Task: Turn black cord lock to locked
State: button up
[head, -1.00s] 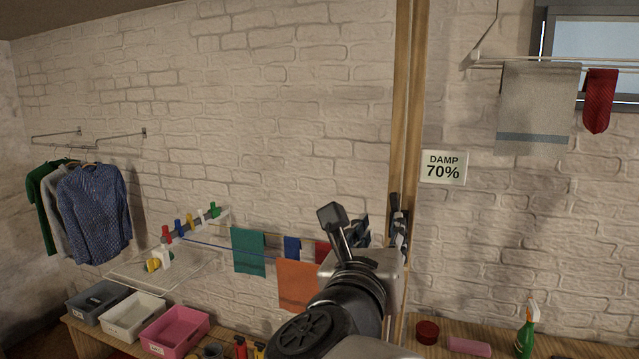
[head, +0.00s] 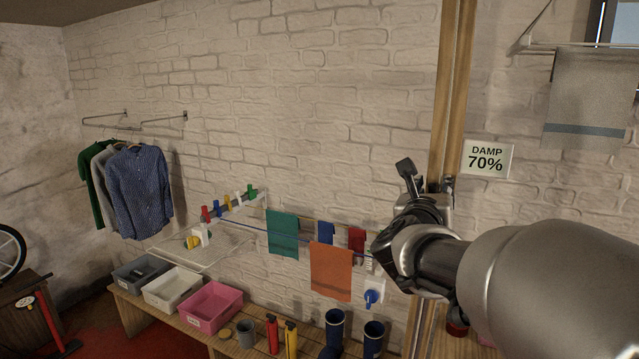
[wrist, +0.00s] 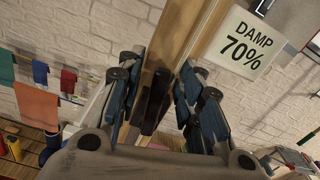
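A black elongated piece (wrist: 155,102), which looks like the black cord lock, stands in front of the wooden post (wrist: 172,50) in the wrist view. My gripper (wrist: 160,64) is open, with one blue-grey finger on each side of this piece. There is a visible gap to the right finger. On the left side dark parts overlap, and I cannot tell whether they touch. In the head view my gripper (head: 438,190) is at the post, and my arm hides most of the lock. The lock's setting cannot be read.
A "DAMP 70%" sign (head: 487,159) hangs right of the post. Bins, bottles and boots stand on the bench (head: 130,303) below.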

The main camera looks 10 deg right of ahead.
jog(key=shift+w, duration=0.1)
jog(key=shift+c, duration=0.3)
grip_shut()
jog(key=shift+d, duration=0.1)
dwell(0.4)
